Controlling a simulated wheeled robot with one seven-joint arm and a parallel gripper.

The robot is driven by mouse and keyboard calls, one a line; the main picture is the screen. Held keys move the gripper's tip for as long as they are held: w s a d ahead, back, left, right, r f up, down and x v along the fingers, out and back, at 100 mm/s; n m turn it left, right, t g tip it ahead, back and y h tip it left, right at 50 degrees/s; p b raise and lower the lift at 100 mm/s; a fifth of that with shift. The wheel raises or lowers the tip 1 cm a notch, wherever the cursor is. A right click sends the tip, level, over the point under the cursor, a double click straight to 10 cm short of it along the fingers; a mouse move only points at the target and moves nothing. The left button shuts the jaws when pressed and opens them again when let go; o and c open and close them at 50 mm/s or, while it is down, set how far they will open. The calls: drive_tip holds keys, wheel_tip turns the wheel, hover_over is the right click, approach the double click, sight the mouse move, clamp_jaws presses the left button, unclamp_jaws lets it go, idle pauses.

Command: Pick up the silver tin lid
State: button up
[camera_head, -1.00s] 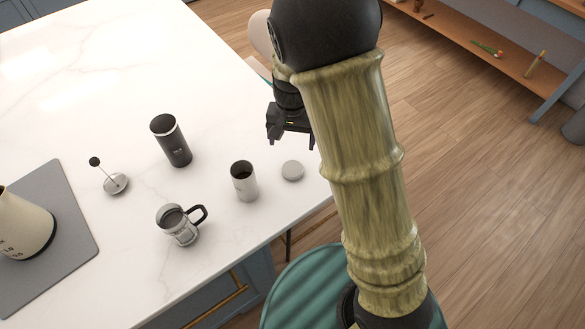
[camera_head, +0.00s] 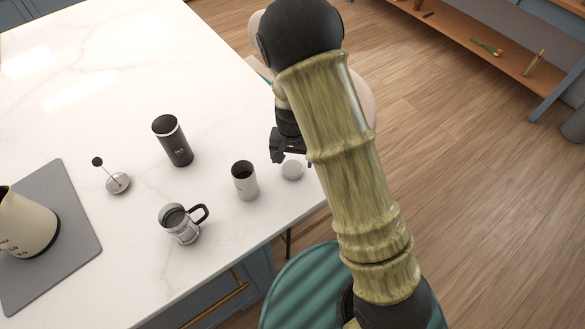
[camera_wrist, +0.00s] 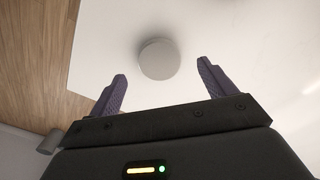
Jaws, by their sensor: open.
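The silver tin lid (camera_head: 292,170) is a small round light-grey disc lying flat on the white counter near its right edge. It also shows in the wrist view (camera_wrist: 159,59), a little beyond the fingertips and roughly centred between them. My gripper (camera_head: 290,155) is just above and behind the lid in the head view, and hides a little of its far side. In the wrist view my gripper (camera_wrist: 162,68) has its two purple fingers spread wide, with nothing between them. The height gap to the lid is hard to judge.
An open grey canister (camera_head: 245,181) stands just left of the lid. A dark tumbler (camera_head: 173,141), a glass press mug (camera_head: 182,224), a plunger (camera_head: 118,183) and a kettle (camera_head: 25,228) on a grey mat (camera_head: 72,215) stand further left. The counter edge lies close right.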

sight(292, 168)
wheel_tip(292, 168, down, 4)
drive_tip(key=shift+w+f+p, duration=0.1)
drive_tip(key=shift+p, duration=0.35)
drive_tip(key=shift+c, duration=0.2)
drive_tip(key=c, duration=1)
